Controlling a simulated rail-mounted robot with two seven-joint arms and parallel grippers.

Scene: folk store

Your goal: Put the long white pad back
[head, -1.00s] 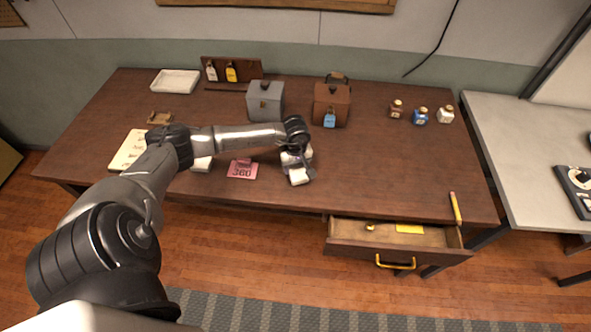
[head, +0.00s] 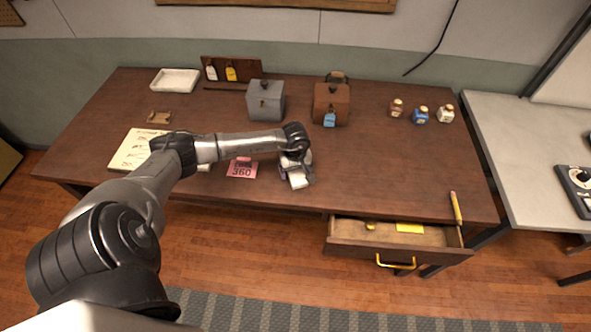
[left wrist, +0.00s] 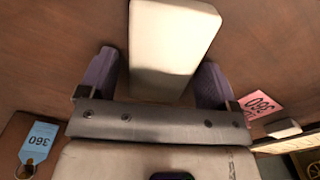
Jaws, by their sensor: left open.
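The long white pad (left wrist: 168,45) lies on the brown desk; in the left wrist view its near end is between my left gripper's two purple fingers. In the head view a white end (head: 298,180) shows just below the gripper, near the desk's front edge. My left gripper (left wrist: 158,62) is open, with a finger on each side of the pad and a gap visible at the right. In the head view my left gripper (head: 295,168) hides part of the pad. My right gripper is not in view.
A notebook (head: 135,148) is partly behind my arm. A grey box (head: 265,101) and a brown box (head: 331,104) with a blue tag (head: 329,120) stand behind. An open drawer (head: 345,230) is at front right; the right desktop is mostly clear.

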